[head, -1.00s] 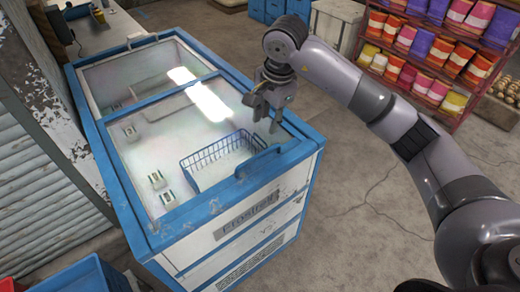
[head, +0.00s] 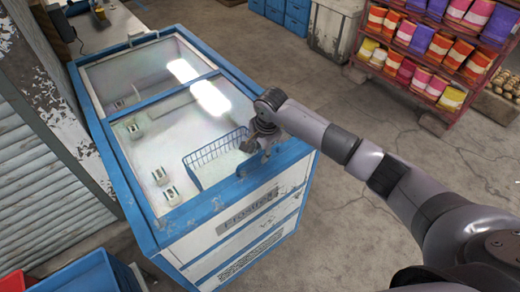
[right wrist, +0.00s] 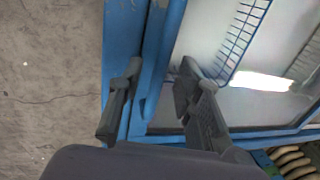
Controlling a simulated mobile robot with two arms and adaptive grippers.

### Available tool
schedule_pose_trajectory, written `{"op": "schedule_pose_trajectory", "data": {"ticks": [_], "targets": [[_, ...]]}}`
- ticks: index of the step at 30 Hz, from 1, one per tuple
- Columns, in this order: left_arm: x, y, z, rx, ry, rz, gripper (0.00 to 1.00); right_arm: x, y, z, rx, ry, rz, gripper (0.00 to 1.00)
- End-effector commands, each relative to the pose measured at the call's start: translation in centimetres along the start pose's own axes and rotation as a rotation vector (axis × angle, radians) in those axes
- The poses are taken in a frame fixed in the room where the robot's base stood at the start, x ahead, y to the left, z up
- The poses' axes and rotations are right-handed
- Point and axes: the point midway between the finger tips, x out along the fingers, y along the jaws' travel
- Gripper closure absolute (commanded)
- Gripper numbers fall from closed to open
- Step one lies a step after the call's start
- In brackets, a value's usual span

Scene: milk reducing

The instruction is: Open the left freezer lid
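The chest freezer (head: 225,240) is white with a blue rim and has two glass lids, both shut. The near lid (head: 150,150) has a blue frame and a raised handle on its front edge. My right gripper (head: 258,142) is low over this front edge, hiding part of the handle. In the right wrist view the open fingers (right wrist: 160,70) straddle the blue lid edge and handle bar (right wrist: 158,45), one on each side. I cannot tell whether they touch. My left gripper is not in view.
Through the glass show a wire basket (head: 205,160) and several small packs. A red shelf of colourful bags (head: 440,45) stands at the back right. Blue and red crates (head: 90,280) are at the lower left. The concrete floor (head: 350,225) right of the freezer is clear.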

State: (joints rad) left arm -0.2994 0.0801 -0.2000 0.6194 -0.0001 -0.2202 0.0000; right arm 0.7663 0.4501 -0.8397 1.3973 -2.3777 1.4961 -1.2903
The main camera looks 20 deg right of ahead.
Motion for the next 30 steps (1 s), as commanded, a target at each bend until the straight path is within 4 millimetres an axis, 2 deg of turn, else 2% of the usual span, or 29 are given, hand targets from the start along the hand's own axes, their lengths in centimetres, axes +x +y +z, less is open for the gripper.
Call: {"op": "schedule_pose_trajectory", "data": {"ticks": [5,19,30], "targets": [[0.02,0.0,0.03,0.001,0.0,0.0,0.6,0.0,0.0,0.0,0.0,0.0,0.0,0.69],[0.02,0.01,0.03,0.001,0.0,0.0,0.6,-0.04,-0.01,-0.01,0.001,0.0,0.0,1.0],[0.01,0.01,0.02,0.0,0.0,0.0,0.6,-0.06,-0.03,-0.02,0.001,0.0,-0.001,1.0]]}}
